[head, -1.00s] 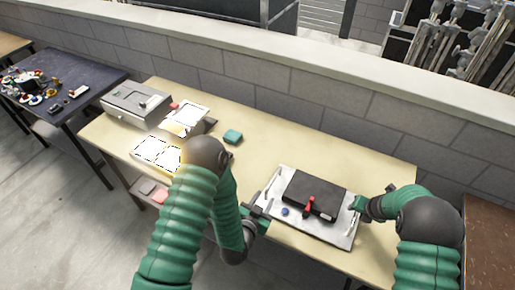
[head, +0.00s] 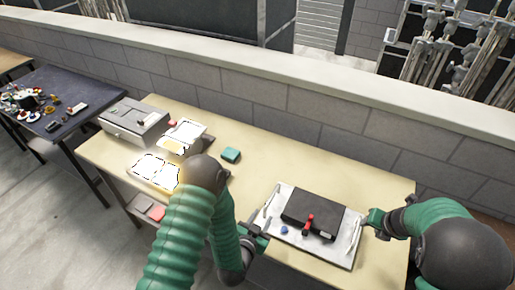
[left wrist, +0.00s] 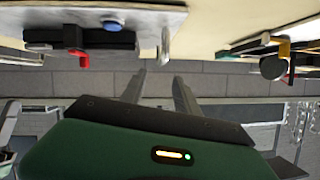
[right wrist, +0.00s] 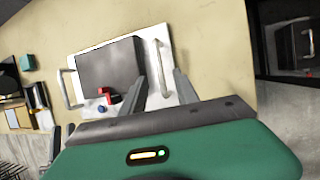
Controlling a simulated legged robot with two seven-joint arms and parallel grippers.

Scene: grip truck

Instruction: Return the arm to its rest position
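A light tray (head: 338,255) with a handle at each end lies on the wooden table. A black case (head: 314,207), a red part (head: 308,222) and a small blue piece (head: 284,230) are on it. My left gripper (head: 259,236) is beside the tray's left end; its fingers (left wrist: 160,75) are spread and empty in the left wrist view. My right gripper (head: 371,218) is beside the right end; its fingers (right wrist: 158,72) are spread in the right wrist view, with the right handle (right wrist: 163,68) seen between their tips. Contact with that handle cannot be told.
A grey box-like device (head: 133,120), lit white panels (head: 155,170) and a teal block (head: 231,155) are on the table's left part. A dark table (head: 62,110) with small items stands further left. A low block wall (head: 250,98) runs behind.

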